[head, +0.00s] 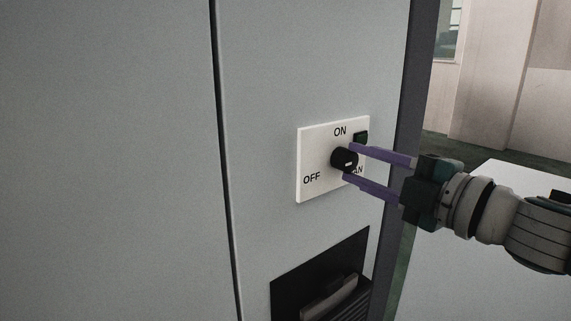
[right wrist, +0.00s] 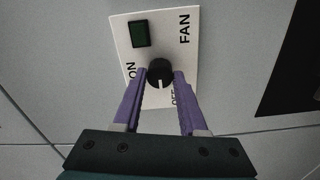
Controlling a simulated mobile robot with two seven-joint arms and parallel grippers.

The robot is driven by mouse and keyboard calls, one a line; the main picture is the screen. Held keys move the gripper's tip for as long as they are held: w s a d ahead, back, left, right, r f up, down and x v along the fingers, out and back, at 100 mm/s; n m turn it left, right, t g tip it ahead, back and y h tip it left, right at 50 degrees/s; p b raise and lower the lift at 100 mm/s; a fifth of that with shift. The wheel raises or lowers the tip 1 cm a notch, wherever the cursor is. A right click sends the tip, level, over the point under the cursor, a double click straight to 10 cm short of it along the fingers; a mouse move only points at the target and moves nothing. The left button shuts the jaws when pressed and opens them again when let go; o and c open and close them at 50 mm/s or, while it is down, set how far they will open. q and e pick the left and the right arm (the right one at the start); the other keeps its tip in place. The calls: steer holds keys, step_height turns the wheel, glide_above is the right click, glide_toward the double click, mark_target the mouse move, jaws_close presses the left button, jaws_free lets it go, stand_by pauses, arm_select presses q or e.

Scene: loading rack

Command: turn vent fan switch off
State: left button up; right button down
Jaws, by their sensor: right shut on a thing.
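The vent fan switch is a black round knob (head: 341,160) on a white plate (head: 306,152) marked ON at the top, OFF at the lower left and FAN at the right. A dark green square (head: 361,137) sits at its upper right. My right gripper (head: 348,162) has its purple fingers shut on the knob, one above and one below. In the right wrist view the knob (right wrist: 159,70) sits between the fingertips, with a white mark pointing down the picture, between ON and OFF. The green square (right wrist: 140,34) looks unlit. My left gripper is not in view.
The plate is on a grey cabinet face (head: 262,100) with a vertical seam to its left. Below is a black recess with a handle (head: 330,297). A white surface (head: 490,250) and pale walls lie to the right. The cabinet face left of the plate is clear.

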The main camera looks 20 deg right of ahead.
stand_by(0.4)
steer(key=shift+c, duration=2.2)
jaws_free()
steer(key=v, duration=1)
steer(key=shift+b, duration=0.4)
